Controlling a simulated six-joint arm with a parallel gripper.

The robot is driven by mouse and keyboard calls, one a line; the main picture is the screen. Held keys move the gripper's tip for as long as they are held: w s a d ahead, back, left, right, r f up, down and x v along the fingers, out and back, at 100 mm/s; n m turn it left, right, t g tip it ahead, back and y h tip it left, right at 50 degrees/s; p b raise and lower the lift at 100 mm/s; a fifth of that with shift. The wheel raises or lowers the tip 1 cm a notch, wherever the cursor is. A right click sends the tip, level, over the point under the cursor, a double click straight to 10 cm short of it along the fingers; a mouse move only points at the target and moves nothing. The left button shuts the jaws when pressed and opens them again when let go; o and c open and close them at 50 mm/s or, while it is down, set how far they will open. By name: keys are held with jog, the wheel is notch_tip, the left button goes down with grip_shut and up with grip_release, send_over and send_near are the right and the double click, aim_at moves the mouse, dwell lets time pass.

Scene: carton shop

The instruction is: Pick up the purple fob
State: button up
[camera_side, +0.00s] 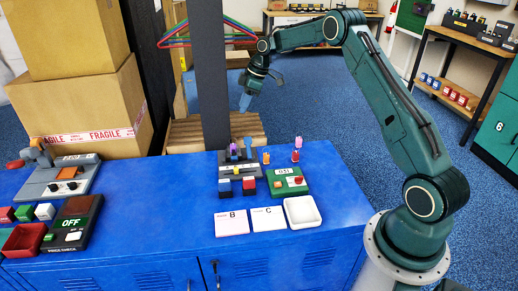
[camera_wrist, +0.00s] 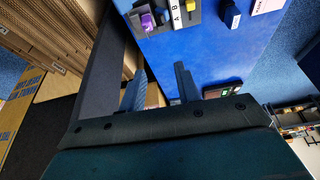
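A purple fob (camera_side: 234,149) stands in the grey rack (camera_side: 226,172) at the far edge of the blue bench, close to the dark post. In the wrist view a purple piece, which looks like the same fob (camera_wrist: 147,22), sits in a dark holder near the top. My gripper (camera_side: 246,101) hangs above and behind the rack, beside the post, apart from the fob. In the wrist view its two blue-grey fingers (camera_wrist: 159,68) are spread with nothing between them.
The dark post (camera_side: 211,75) stands directly left of my gripper. A pink-purple piece (camera_side: 298,141) stands behind the green box (camera_side: 288,181). White cards B (camera_side: 232,223) and C (camera_side: 268,219) and an empty white tray (camera_side: 302,212) lie in front. Cardboard boxes (camera_side: 85,105) stand at left.

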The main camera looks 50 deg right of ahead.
jog(key=shift+n, duration=0.4)
jog(key=d+f, duration=0.1)
jog(key=f, duration=0.2)
jog(key=d+f, duration=0.1)
jog(key=f, duration=0.1)
jog(key=shift+w+d, duration=0.35)
jog(key=shift+w, duration=0.05)
jog(key=shift+f, duration=0.1)
send_over(233, 145)
jog(key=s+d, duration=0.2)
notch_tip(233, 145, down, 8)
jog(key=shift+a, duration=0.15)
jog(key=shift+x, duration=2.5)
jog(key=shift+w, duration=0.1)
